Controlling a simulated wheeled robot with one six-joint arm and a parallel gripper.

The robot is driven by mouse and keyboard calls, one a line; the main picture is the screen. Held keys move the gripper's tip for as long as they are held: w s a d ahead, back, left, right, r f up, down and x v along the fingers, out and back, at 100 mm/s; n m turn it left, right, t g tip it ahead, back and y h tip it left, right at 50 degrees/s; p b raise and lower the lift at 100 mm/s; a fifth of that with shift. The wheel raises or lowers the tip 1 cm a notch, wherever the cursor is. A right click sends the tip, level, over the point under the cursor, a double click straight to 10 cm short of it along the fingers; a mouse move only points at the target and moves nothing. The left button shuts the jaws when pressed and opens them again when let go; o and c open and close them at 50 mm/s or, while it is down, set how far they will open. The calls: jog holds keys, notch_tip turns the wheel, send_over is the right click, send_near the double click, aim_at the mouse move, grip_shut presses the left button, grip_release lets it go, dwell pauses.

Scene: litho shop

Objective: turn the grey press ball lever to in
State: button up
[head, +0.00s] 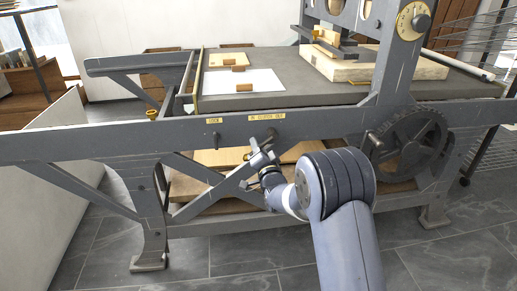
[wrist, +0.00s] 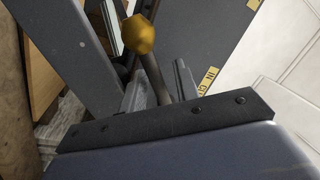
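The clutch lever is a grey rod (wrist: 153,76) with a brass-yellow ball (wrist: 139,35) at its end. In the head view the ball (head: 247,156) shows just left of my gripper (head: 262,154), below the clutch label plate (head: 267,116) on the press's front beam. The lever hangs down and left, toward the IN side of the plate. In the wrist view my gripper (wrist: 159,88) has one finger on each side of the rod, below the ball in the picture. Small gaps show beside the rod, so the fingers look open around it. The lever's pivot is partly hidden by my gripper.
The grey press frame (head: 90,147) spans the view. A second label plate (head: 213,120) with a peg sits left of the clutch plate. A gear wheel (head: 412,140) stands to the right. Diagonal braces and wooden boards (head: 215,157) lie behind my gripper. The tiled floor in front is clear.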

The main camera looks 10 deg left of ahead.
jog(key=p+v, duration=0.2)
jog(key=v, duration=0.8)
jog(key=shift+s+d, duration=0.15)
jog(key=shift+s, duration=0.2)
dwell(0.3)
jog(key=b+x, duration=0.2)
jog(key=x, duration=0.8)
jog(key=shift+w, duration=0.35)
jog(key=shift+w+a+f, duration=0.1)
jog(key=shift+a, duration=0.1)
jog(key=shift+d+n+p, duration=0.2)
jog(key=shift+n+p, duration=0.2)
jog(key=shift+p, duration=0.15)
jog(key=shift+d+f+n+p, duration=0.25)
jog(key=shift+n+p, duration=0.1)
jog(key=shift+n, duration=0.25)
dwell(0.7)
